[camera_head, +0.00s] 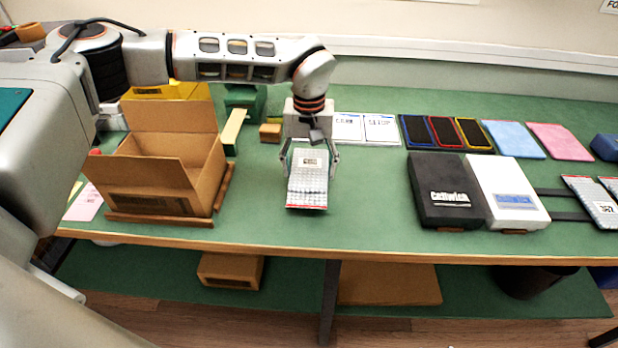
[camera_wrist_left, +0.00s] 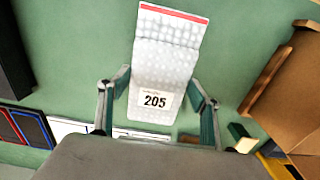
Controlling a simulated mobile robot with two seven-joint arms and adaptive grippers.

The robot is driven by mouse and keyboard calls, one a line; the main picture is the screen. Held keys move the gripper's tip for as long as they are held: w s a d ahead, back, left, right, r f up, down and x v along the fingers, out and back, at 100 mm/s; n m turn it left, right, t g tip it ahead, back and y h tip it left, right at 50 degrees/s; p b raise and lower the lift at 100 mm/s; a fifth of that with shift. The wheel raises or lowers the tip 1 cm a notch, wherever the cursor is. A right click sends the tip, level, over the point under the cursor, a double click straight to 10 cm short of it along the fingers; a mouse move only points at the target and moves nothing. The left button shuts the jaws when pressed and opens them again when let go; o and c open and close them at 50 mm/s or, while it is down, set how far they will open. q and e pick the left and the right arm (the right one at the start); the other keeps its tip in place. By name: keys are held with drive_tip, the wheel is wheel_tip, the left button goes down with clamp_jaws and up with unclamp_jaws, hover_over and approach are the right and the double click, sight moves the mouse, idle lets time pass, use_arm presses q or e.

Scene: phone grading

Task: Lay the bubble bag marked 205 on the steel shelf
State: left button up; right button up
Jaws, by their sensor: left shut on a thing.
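The bubble bag marked 205 (camera_head: 307,187) is a pale, bubbled pouch with a red strip at one end and a white label. My left gripper (camera_head: 310,160) is shut on it, with a finger at each side edge. The wrist view shows the bag (camera_wrist_left: 167,60) between the fingers of the gripper (camera_wrist_left: 162,85), its 205 label facing the camera. The bag is over the middle of the green table; its exact height is hard to tell. I cannot identify a steel shelf for certain; dark flat bars (camera_head: 562,192) at the right run under other bags. My right gripper is out of view.
An open cardboard box (camera_head: 180,180) stands left of the bag. A black box (camera_head: 443,190) and a white box (camera_head: 507,190) lie to the right. Bubble bags (camera_head: 592,200) lie at the far right. Phones (camera_head: 460,132) lie along the back. Table between cardboard and black boxes is mostly clear.

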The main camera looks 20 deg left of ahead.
sight(309, 172)
use_arm(q)
drive_tip(key=shift+f, duration=1.75)
drive_tip(key=shift+f, duration=0.1)
drive_tip(key=o, duration=1.3)
drive_tip(key=shift+f, duration=0.1)
drive_tip(key=shift+o, duration=0.2)
